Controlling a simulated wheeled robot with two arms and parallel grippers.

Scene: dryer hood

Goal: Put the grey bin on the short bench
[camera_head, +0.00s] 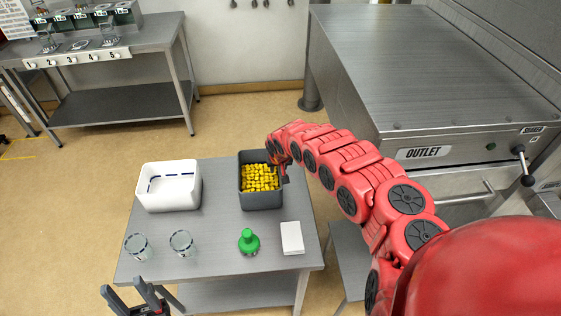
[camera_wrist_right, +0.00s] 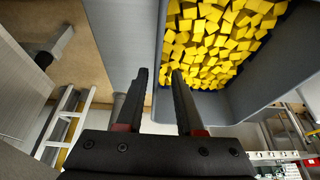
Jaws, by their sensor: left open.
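The grey bin (camera_head: 262,201), filled with yellow blocks (camera_head: 260,178), stands on the grey metal table (camera_head: 215,225) in the head view. My right gripper (camera_head: 281,172) is at the bin's right side. In the right wrist view its fingers (camera_wrist_right: 158,78) are apart, with the bin's wall edge (camera_wrist_right: 158,50) showing between them; contact cannot be told. My left gripper (camera_head: 124,290) is open and empty at the table's near left. A low grey surface (camera_head: 352,262) right of the table may be the short bench; my right arm partly hides it.
A white bin (camera_head: 168,203), two glass jars (camera_head: 181,243), a green-topped bottle (camera_head: 249,243) and a white box (camera_head: 292,238) share the table. A large steel machine marked OUTLET (camera_head: 440,80) stands at right. A numbered bench (camera_head: 150,35) is at back left, with clear floor before it.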

